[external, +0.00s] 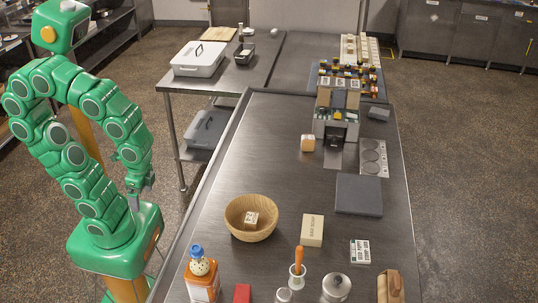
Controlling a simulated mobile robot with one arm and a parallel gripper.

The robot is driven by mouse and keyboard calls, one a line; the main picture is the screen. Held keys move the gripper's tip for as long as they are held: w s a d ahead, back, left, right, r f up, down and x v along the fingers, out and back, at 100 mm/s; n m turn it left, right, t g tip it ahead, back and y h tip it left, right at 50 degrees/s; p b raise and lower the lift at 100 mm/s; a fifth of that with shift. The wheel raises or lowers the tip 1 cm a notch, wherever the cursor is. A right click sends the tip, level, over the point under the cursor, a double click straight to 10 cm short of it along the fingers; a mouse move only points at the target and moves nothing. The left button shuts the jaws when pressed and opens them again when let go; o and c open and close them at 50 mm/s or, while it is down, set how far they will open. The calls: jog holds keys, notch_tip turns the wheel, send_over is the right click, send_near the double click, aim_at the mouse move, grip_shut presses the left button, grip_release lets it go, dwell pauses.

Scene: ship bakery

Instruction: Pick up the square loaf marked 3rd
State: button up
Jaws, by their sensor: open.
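No "3rd" marking is readable, so I cannot tell which item is the square loaf. A small tan block (308,143) with rounded edges stands on the steel table left of a dark grey machine. A pale cube with dark marks (251,217) sits inside a round wooden bowl (237,232) nearer the camera. My gripper (141,198) hangs at the left, beside the table's left edge, apart from both. It looks empty, with its small jaws pointing down.
The dark machine (334,138) and a grey slab (359,195) stand at the right. A pale box (312,230), an orange-handled tool (298,262), a metal pot (336,287) and an orange container (202,280) crowd the near end. The table's middle left is clear.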

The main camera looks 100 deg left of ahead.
jog(key=m+g+y, duration=0.1)
jog(key=m+y, duration=1)
jog(key=m, duration=0.1)
send_over(310, 144)
jog(key=s+d, duration=0.7)
jog(key=d, duration=0.4)
notch_tip(310, 144, down, 4)
jog(key=w+a+f+m, duration=0.1)
jog(key=w+a+f, duration=0.1)
jog(key=w+a+f+m+y, duration=0.1)
jog(key=w+a+f, duration=0.1)
jog(key=w, duration=0.1)
jog(key=w+a+f+m+y, duration=0.1)
jog(key=w+a+f+m, duration=0.1)
jog(key=shift+w+a+f+t, duration=0.1)
jog(key=shift+w+a+t, duration=0.2)
jog(key=shift+t, duration=0.1)
jog(key=shift+x, duration=1.25)
jog(key=shift+s+x, duration=0.15)
jog(key=shift+x, duration=1.2)
jog(key=shift+s+x, duration=0.1)
jog(key=shift+x, duration=1.25)
jog(key=c, duration=1.1)
